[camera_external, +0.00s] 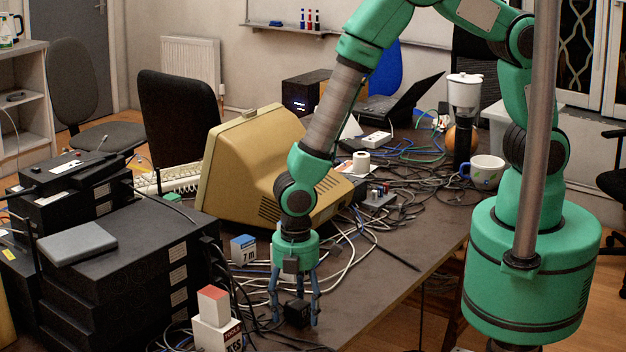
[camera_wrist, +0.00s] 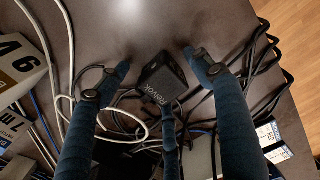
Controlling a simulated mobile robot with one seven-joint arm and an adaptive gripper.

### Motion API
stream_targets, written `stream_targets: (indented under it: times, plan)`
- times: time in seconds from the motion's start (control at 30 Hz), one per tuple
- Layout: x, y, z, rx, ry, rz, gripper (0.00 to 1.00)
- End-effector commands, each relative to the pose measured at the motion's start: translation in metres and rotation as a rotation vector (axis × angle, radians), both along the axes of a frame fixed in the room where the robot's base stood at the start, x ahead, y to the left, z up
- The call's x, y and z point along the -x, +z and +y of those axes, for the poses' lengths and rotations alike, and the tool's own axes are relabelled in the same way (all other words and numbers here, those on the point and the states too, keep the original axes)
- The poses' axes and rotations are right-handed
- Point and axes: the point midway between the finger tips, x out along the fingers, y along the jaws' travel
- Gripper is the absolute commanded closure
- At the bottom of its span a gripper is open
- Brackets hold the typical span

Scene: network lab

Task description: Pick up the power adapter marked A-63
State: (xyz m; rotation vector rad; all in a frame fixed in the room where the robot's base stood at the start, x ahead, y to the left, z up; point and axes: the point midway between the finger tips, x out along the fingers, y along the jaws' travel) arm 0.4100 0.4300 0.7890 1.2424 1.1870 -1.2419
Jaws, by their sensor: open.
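A small black block-shaped power adapter (camera_external: 297,312) is on the table's near end. In the wrist view the black adapter (camera_wrist: 163,76) shows pale lettering that looks like a brand name. I cannot read A-63 on it. My gripper (camera_external: 295,318) points down over the adapter, its blue fingers spread around it. In the wrist view my gripper (camera_wrist: 156,60) is open, with a finger to the left and right of the adapter and a third finger below it. Gaps show on both sides, and nothing is held.
Cables (camera_external: 345,240) lie tangled around the adapter. A white box with a red-topped box (camera_external: 213,305) stands to its left, and a blue-and-white box (camera_external: 243,249) behind. Black stacked equipment (camera_external: 130,265) is at left, a beige monitor (camera_external: 245,165) behind. Bare tabletop (camera_external: 385,285) lies to the right.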

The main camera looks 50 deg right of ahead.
Motion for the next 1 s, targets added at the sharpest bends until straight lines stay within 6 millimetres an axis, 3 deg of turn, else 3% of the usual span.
stream_targets:
  times: [0.3, 0.6, 1.0]
  plan:
    - [0.0001, 0.0001, -0.0001, 0.0, 0.0, 0.0, 0.34]
    - [0.0001, 0.0001, -0.0001, 0.0, 0.0, 0.0, 0.9]
    - [-0.0003, 0.0054, 0.0003, -0.001, 0.0, -0.001, 0.9]
